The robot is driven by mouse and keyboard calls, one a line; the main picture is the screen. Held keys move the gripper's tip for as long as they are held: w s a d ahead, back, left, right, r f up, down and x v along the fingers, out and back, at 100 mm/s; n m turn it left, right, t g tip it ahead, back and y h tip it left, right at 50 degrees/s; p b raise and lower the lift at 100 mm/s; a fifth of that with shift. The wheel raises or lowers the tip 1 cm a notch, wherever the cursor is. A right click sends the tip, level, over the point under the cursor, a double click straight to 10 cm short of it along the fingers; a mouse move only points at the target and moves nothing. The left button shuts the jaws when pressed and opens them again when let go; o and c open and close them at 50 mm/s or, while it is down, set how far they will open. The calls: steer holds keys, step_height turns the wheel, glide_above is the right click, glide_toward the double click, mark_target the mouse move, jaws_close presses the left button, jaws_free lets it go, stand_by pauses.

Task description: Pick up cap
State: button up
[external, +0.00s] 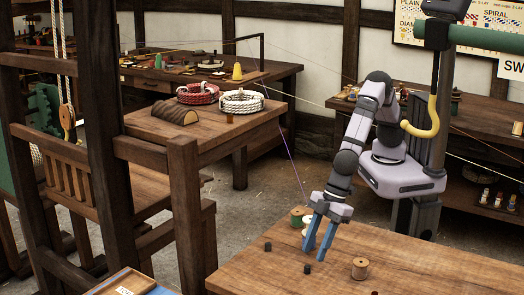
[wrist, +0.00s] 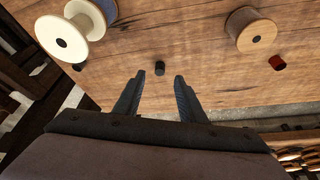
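A small black cap (wrist: 159,68) stands on the wooden table, just beyond the gap between my fingertips in the wrist view. It appears to be the black cap (external: 307,268) near my fingers in the external view. My gripper (external: 313,254) points down over the table, open and empty. Its two blue fingers also show in the wrist view (wrist: 158,78). A second dark cap (external: 268,246) stands to the left, and shows at the table edge in the wrist view (wrist: 79,66). A dark red cap (wrist: 278,63) lies to the right.
A wooden spool (external: 360,267) stands right of my gripper, also in the wrist view (wrist: 250,30). White-ended spools (external: 297,215) stand behind my fingers; a large one (wrist: 65,38) is at the wrist view's upper left. Bare table (wrist: 200,60) surrounds the middle cap.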

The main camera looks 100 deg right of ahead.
mark_target(308, 266)
steer(key=shift+p+x, duration=0.55)
steer(key=shift+x, duration=1.75)
jaws_close()
